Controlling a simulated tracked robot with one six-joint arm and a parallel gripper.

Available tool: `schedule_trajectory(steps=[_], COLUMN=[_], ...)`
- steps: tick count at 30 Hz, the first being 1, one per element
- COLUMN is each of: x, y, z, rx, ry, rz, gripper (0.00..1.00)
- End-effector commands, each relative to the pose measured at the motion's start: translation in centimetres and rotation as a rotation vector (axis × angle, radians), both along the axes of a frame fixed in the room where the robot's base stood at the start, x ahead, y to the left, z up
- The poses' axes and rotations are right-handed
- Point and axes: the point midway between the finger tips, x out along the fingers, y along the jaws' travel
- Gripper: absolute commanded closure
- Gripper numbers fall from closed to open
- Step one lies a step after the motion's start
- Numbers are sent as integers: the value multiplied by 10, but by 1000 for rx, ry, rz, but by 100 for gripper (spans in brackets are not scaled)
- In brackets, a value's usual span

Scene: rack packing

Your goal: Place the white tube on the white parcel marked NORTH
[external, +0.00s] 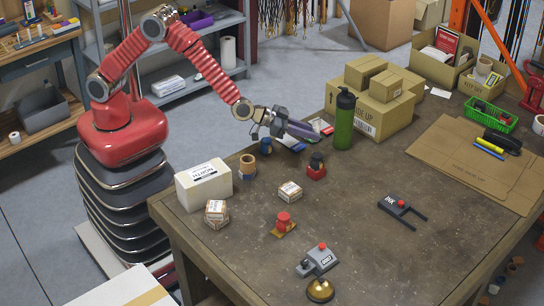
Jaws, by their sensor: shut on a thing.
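The white parcel marked NORTH (204,187) stands at the table's left edge, its top clear. My gripper (277,125) is at the far left part of the table, beyond the parcel and to its right. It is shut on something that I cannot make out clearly. A greyish-violet elongated shape (302,131) shows just right of the jaws; I cannot tell whether it is held or lies behind. I cannot pick out a white tube for sure anywhere on the table.
A brown cup (247,166), a blue item (266,147) and a dark-topped red item (316,166) stand between gripper and parcel or nearby. Small boxes (290,191) lie in front. A green bottle (344,120) and stacked cartons (383,112) stand right of the gripper. The table's centre is mostly clear.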

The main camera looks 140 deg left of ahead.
Motion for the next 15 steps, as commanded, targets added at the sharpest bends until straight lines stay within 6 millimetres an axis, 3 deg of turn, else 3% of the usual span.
schedule_trajectory(steps=[6, 15], x=[42, 75], y=[-71, -177], z=[27, 59], rx=[0, 0], ry=[-3, -4], rz=[-100, -193], gripper=[100, 100])
